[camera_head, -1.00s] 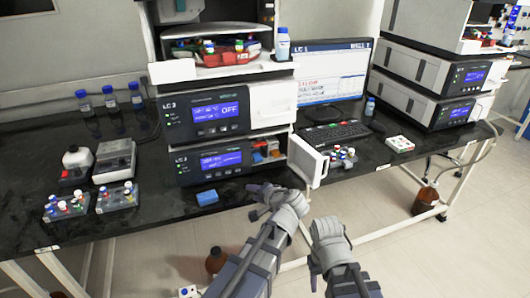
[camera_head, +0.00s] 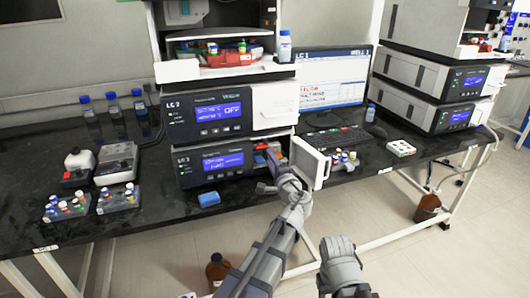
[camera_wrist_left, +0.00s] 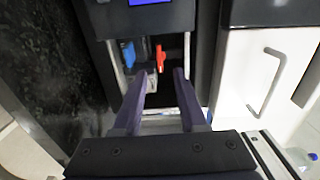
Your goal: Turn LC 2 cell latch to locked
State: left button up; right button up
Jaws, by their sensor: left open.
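The lower instrument (camera_head: 213,162) of the left stack has a lit blue screen and an open compartment at its right end; its small label is hard to read. In the left wrist view a red lever (camera_wrist_left: 160,57), probably the cell latch, stands roughly upright inside the compartment, with a blue part (camera_wrist_left: 128,53) to its left. My left gripper (camera_head: 267,172) is in front of the compartment. In the left wrist view its fingers (camera_wrist_left: 160,78) are apart, pointing at the opening with the lever beyond their tips. My right gripper (camera_head: 338,246) hangs low over the floor; its fingers are unclear.
The compartment's white door (camera_head: 311,163) stands open just right of my left gripper. A blue block (camera_head: 208,198) lies on the bench left of it. A vial rack (camera_head: 343,160) and keyboard (camera_head: 337,138) stand to the right.

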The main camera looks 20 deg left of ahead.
aim_at(263, 148)
pick_arm(q)
jog(key=x, duration=0.6)
jog(key=shift+w+a, duration=0.2)
grip_shut()
dwell(0.5)
